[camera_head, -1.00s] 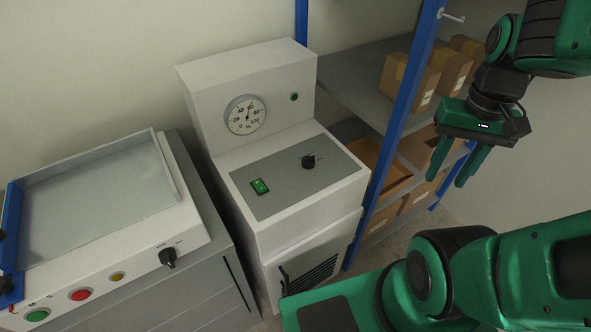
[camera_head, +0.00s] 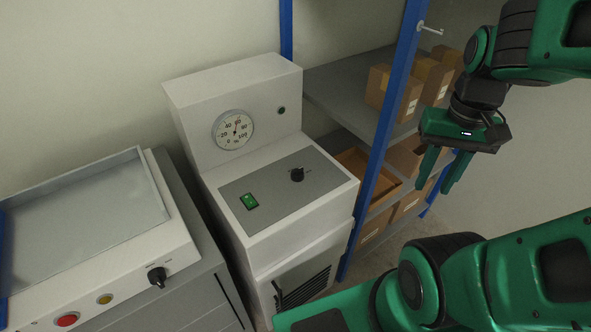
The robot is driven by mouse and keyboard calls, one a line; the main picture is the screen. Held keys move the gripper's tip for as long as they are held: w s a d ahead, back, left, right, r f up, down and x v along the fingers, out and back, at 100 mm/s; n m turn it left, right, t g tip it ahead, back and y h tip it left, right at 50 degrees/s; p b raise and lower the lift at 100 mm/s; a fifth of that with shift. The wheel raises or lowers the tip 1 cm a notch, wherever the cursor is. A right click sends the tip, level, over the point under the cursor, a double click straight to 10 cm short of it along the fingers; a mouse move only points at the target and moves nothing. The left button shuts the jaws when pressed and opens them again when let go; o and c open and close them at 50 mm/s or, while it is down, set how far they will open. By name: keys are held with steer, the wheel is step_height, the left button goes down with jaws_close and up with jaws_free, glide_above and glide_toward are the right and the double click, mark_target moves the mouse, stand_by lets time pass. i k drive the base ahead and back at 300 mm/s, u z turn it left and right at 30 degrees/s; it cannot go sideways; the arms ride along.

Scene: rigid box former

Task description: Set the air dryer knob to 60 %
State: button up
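The air dryer is a white cabinet (camera_head: 295,222) in the middle of the view. Its black knob (camera_head: 297,174) sits on the grey sloped panel (camera_head: 262,190), right of a green rocker switch (camera_head: 249,201). A round percent gauge (camera_head: 233,130) is on the upright back part, its needle pointing up near 60. The small lamp (camera_head: 281,111) beside the gauge looks dark. My gripper (camera_head: 444,188) hangs in the air to the right of the dryer, in front of the shelf, fingers apart and empty. It is well away from the knob.
A blue-post shelf (camera_head: 390,110) with cardboard boxes (camera_head: 394,93) stands right of the dryer. Another machine (camera_head: 105,262) at left has its own black knob (camera_head: 157,276) and red and yellow buttons. My forearm and other links fill the lower right.

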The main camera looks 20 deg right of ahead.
mark_target(297, 175)
steer(key=u, duration=0.95)
steer(key=k, duration=1)
steer(key=z, duration=0.95)
steer(key=i, duration=1)
